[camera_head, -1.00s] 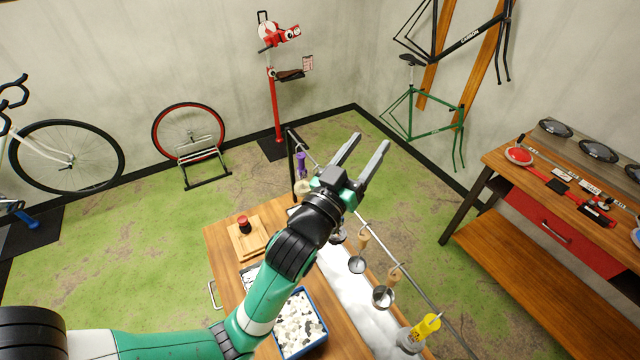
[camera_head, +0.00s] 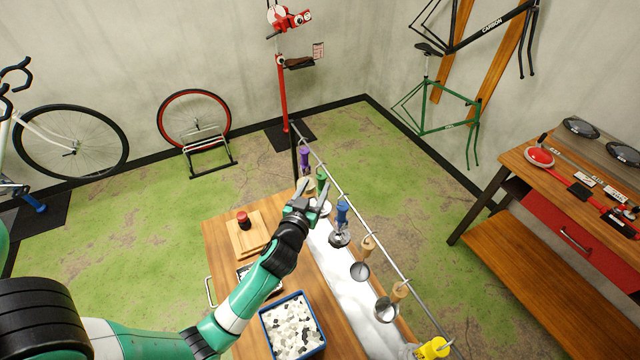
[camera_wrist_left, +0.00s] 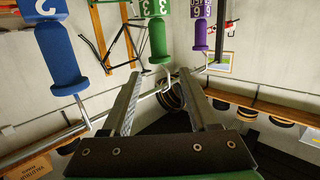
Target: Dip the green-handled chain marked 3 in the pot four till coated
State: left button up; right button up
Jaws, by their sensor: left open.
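The green handle (camera_head: 321,178) hangs from the rail (camera_head: 355,206), between a purple handle (camera_head: 304,158) and a blue handle (camera_head: 342,213). In the left wrist view the green handle (camera_wrist_left: 155,40) bears a 3, the blue one (camera_wrist_left: 62,60) a 2, and the purple one (camera_wrist_left: 201,28) digits on its block. My left gripper (camera_head: 308,194) is open, just beside the green handle. In the wrist view its fingers (camera_wrist_left: 161,78) point towards the green handle, with nothing between them. I cannot pick out pot four. My right gripper is not in view.
Wooden handles (camera_head: 366,246) and a yellow handle (camera_head: 433,348) hang further along the rail. Below lies a long white surface (camera_head: 348,290). The wooden table (camera_head: 222,236) carries a blue bin (camera_head: 318,350) of white and dark pieces and a board (camera_head: 247,240) with a red-topped item.

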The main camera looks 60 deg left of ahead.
aim_at(321, 176)
pick_arm(q)
jog(key=b+x, duration=0.1)
jog(key=x, duration=0.4)
jog(key=shift+w+a+f, duration=0.1)
jog(key=shift+w+a, duration=0.15)
jog(key=shift+a, duration=0.05)
jog(key=f+b, duration=0.2)
jog(key=shift+w+a+f+b, duration=0.15)
jog(key=shift+w+a+b, duration=0.05)
jog(key=shift+b, duration=0.2)
jog(key=shift+f+b, duration=0.45)
jog(key=shift+b, duration=0.05)
grip_shut()
jog(key=shift+r, duration=0.1)
